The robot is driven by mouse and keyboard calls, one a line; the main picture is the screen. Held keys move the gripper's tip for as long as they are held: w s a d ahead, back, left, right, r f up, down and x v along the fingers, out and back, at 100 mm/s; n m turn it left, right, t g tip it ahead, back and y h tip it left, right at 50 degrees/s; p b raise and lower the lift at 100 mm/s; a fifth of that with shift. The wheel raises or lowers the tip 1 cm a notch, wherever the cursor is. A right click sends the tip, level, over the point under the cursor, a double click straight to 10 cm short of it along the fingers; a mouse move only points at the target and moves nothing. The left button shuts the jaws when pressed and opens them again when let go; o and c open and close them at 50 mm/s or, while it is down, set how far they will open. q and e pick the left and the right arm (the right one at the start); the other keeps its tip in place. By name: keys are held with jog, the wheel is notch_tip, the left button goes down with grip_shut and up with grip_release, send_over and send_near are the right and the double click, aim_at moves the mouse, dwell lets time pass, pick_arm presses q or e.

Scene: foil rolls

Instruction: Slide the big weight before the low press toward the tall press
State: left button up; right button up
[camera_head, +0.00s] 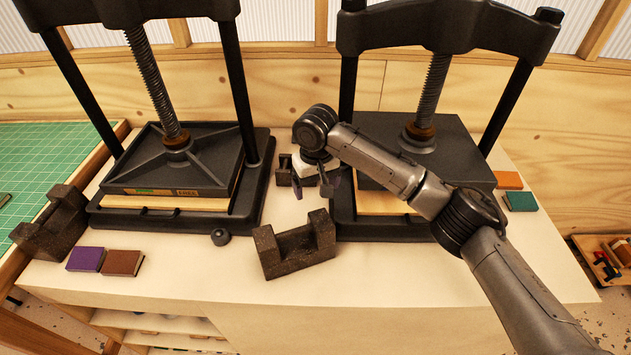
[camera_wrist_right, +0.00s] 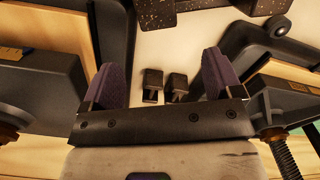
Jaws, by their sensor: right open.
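A large dark, speckled U-shaped weight (camera_head: 295,246) sits on the pale bench top, by the front left corner of the right press (camera_head: 440,160). Part of it shows at the top of the right wrist view (camera_wrist_right: 150,14). A similar U-shaped weight (camera_head: 50,226) stands at the bench's left edge, beside the left press (camera_head: 180,170). I cannot tell which press is the low one. My right gripper (camera_head: 317,185) is open, pointing down between the presses, behind the nearer weight and apart from it. Its two purple-grey fingers (camera_wrist_right: 162,75) are spread with nothing gripped. My left gripper is not in view.
A smaller dark notched weight (camera_head: 285,171) stands between the presses, partly hidden by my gripper. Purple (camera_head: 86,259) and brown (camera_head: 123,263) books lie front left. The front strip of bench is mostly clear.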

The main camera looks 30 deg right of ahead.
aim_at(316, 215)
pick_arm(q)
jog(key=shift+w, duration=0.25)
pick_arm(e)
jog(key=shift+w+d+r, duration=0.1)
jog(key=shift+w+r, duration=0.05)
notch_tip(316, 215, down, 12)
jog(key=shift+f+b, duration=0.1)
jog(key=shift+b, duration=0.85)
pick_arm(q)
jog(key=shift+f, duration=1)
pick_arm(e)
jog(key=shift+f, duration=0.8)
jog(key=shift+c, duration=0.3)
jog(key=c, duration=1.5)
grip_shut()
